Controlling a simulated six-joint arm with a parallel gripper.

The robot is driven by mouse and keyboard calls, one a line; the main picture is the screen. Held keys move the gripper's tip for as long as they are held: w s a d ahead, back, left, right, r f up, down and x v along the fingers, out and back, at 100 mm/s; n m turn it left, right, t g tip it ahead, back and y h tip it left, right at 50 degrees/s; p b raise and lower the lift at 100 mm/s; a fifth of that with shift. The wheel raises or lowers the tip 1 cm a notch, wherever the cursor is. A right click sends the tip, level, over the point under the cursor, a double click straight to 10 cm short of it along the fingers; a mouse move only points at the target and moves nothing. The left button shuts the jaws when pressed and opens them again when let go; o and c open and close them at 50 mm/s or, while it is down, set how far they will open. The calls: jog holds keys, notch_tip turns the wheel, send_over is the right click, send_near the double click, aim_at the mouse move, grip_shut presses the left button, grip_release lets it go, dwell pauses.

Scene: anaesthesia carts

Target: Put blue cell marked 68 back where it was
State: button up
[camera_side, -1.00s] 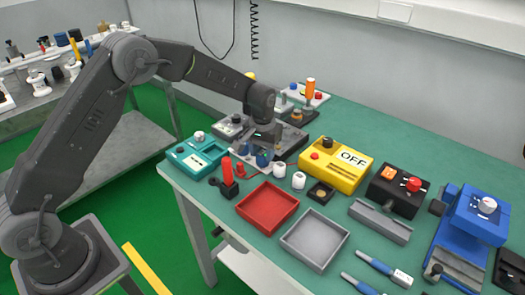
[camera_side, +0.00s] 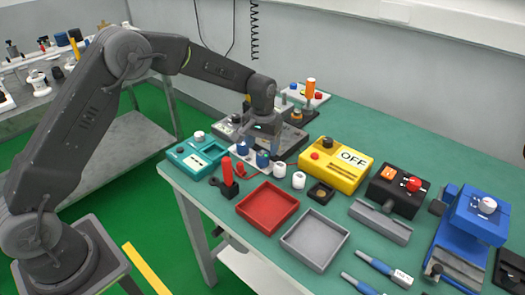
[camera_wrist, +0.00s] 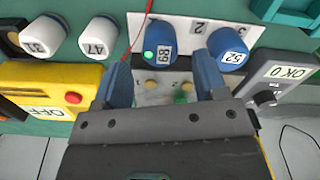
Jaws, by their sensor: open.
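In the side view this cell (camera_side: 263,160) is just below my gripper (camera_side: 262,141). A second blue cell (camera_wrist: 229,46), whose label looks like 52, stands to its right; it also shows in the side view (camera_side: 249,153). My gripper (camera_wrist: 163,76) is open. Its fingers are apart with nothing held, and cell 68 is beyond the gap; contact is not visible.
Two white cells (camera_wrist: 97,40) stand left of the plate. A yellow OFF box (camera_wrist: 40,88) and a grey unit marked OK (camera_wrist: 275,80) flank the fingers. A red handle (camera_side: 227,170), a red tray (camera_side: 267,207) and a grey tray (camera_side: 314,239) sit towards the table's front.

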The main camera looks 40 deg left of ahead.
aim_at(262, 154)
notch_tip(262, 154, up, 10)
jog(key=shift+f, duration=0.15)
jog(key=s+r+m+t, duration=0.1)
jog(key=s+r+t, duration=0.2)
jog(key=s+r, duration=0.95)
jog(key=s+f+m+t, duration=0.2)
jog(key=s+f, duration=0.1)
jog(key=s, duration=1.6)
jog(key=shift+s+a+t, duration=0.3)
jog(key=shift+s+a, duration=0.05)
jog(key=shift+s, duration=0.05)
